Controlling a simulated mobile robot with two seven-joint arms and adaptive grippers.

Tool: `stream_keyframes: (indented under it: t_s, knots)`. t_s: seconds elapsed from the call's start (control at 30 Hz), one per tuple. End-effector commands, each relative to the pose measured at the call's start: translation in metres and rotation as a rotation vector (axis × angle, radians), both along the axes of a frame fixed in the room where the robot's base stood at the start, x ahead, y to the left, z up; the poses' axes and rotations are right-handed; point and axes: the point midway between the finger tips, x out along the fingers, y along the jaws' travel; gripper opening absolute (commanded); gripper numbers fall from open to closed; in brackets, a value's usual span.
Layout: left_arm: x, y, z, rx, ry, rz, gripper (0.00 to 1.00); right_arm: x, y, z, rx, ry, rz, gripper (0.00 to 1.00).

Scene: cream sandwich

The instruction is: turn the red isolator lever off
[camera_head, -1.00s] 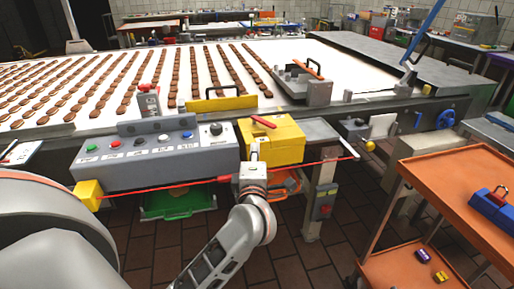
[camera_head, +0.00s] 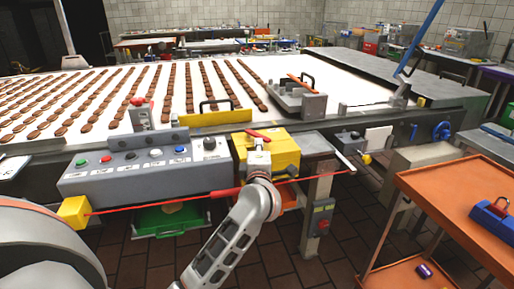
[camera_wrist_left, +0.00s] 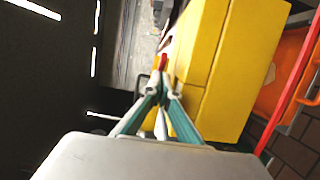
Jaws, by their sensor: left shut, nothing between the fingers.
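The red isolator lever (camera_head: 257,134) lies across the top of the yellow box (camera_head: 286,152) at the right end of the grey control panel. My left gripper (camera_head: 258,146) is in front of that box, just below the lever. In the left wrist view the gripper (camera_wrist_left: 160,88) is shut and empty, its fingertips together beside the yellow box (camera_wrist_left: 228,75). A red tip of the lever (camera_wrist_left: 163,62) shows just beyond them; I cannot tell whether they touch it. My gripper hides part of the box front. My right gripper is not in view.
The grey panel (camera_head: 130,178) carries several buttons and a knob. A red cord (camera_head: 150,203) runs along its front, passing near my left wrist. The conveyor (camera_head: 300,68) with brown biscuits lies behind. An orange cart (camera_head: 440,190) stands to the right.

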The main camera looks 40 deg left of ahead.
Motion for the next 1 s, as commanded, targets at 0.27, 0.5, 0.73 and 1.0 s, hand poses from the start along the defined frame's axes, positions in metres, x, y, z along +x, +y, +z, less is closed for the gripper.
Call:
stream_keyframes:
  t_s: [0.27, 0.5, 0.73, 1.0]
  knots:
    - [0.003, -0.001, 0.000, -0.004, 0.000, 0.027, 0.00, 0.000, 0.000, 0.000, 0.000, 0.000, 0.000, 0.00]
    - [0.014, -0.008, 0.001, -0.006, 0.000, 0.153, 0.00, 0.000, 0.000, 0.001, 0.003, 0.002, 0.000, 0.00]
    - [0.022, -0.012, -0.001, -0.002, 0.001, 0.252, 0.00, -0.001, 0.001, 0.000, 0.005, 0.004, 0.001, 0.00]
    - [0.023, -0.012, 0.000, -0.001, -0.001, 0.271, 0.00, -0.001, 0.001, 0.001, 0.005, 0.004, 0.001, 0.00]
